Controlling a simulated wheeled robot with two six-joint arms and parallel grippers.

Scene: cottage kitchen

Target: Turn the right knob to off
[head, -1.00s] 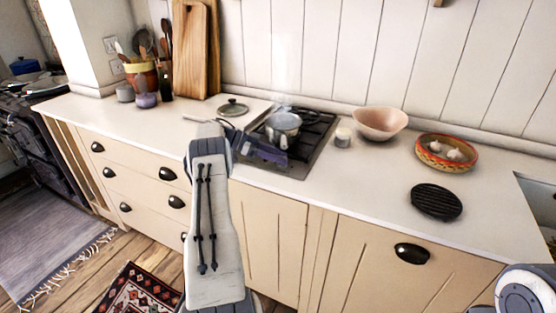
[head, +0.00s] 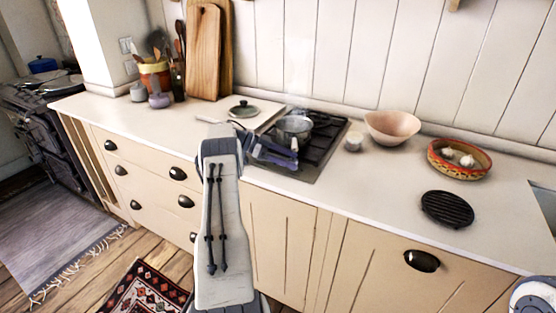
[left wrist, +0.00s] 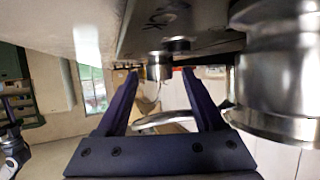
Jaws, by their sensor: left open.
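The hob (head: 302,172) is set in the counter and has a black grate. A steel pot (head: 293,128) stands on its left part, and it looms at the right of the left wrist view (left wrist: 282,65). My left gripper (head: 291,159) is at the hob's front part, in front of the pot. In the left wrist view its two dark fingers (left wrist: 160,76) are open. A round metal knob (left wrist: 159,67) shows between the fingertips, with another knob (left wrist: 178,45) behind it. I cannot tell whether the fingers touch it. The knobs' settings are not readable. My right gripper is out of view.
A small white jar (head: 353,141) and a pink bowl (head: 392,126) stand right of the hob. A lid (head: 243,109) lies to its left. A garlic dish (head: 458,160) and a black trivet (head: 447,209) are farther right. The counter's front strip is clear.

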